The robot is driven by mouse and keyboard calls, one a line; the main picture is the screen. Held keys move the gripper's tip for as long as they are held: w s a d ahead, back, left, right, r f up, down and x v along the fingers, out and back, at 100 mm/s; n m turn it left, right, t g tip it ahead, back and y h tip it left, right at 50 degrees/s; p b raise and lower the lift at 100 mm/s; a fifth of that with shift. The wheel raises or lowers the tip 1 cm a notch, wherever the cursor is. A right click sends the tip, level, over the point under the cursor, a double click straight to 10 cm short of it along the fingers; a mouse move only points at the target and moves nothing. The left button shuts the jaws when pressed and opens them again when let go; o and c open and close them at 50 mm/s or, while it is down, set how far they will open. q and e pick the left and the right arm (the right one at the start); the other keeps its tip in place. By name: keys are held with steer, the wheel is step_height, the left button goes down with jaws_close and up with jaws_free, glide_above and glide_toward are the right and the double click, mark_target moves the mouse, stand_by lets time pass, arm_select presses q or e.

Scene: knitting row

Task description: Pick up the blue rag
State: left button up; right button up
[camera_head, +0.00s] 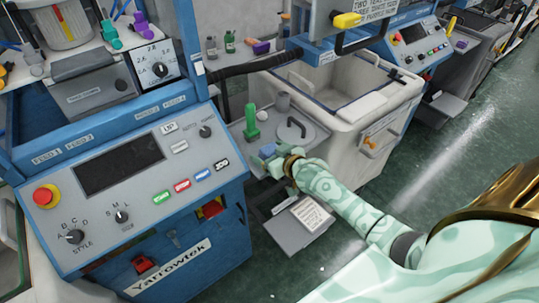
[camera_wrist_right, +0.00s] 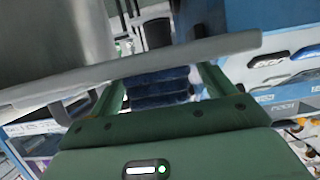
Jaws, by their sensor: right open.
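The blue rag (camera_wrist_right: 160,87) shows in the right wrist view as a dark blue folded stack. It lies beyond and between the two green fingers of my right gripper (camera_wrist_right: 162,80). The fingers stand apart, one on each side of the rag. A grey bar crosses in front of part of this view. In the head view a small patch of the blue rag (camera_head: 268,149) shows at the tip of my right gripper (camera_head: 263,158), beside the grey tray. Whether the fingers touch the rag cannot be told. My left gripper is out of view.
A grey tray (camera_head: 312,140) with a handled lid and a green bottle-like object (camera_head: 252,121) is close behind the gripper. A white bin (camera_head: 345,85) stands behind it. The blue control panel (camera_head: 140,170) is at left. Green floor is clear at right.

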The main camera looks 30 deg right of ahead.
mark_target(270, 151)
steer(key=c, duration=1.1)
steer(key=shift+r, duration=0.1)
steer(key=r, duration=0.1)
steer(key=r+p, duration=0.2)
steer(key=r, duration=0.1)
steer(key=shift+s+a, duration=0.2)
steer(key=shift+s, duration=0.05)
steer(key=s+a+r+p, duration=0.1)
steer(key=s+a+r, duration=0.1)
steer(key=s+r, duration=0.1)
steer(key=s+a+r+p, duration=0.2)
steer(key=s+r, duration=0.1)
steer(key=s, duration=0.1)
steer(key=s+a+r+p, duration=0.1)
steer(key=s+a+r, duration=0.2)
steer(key=s, duration=0.1)
steer(key=shift+s+a, duration=0.1)
steer(key=shift+s, duration=0.15)
steer(key=o, duration=0.5)
steer(key=shift+c, duration=0.2)
steer(key=c, duration=0.3)
steer(key=shift+f, duration=0.1)
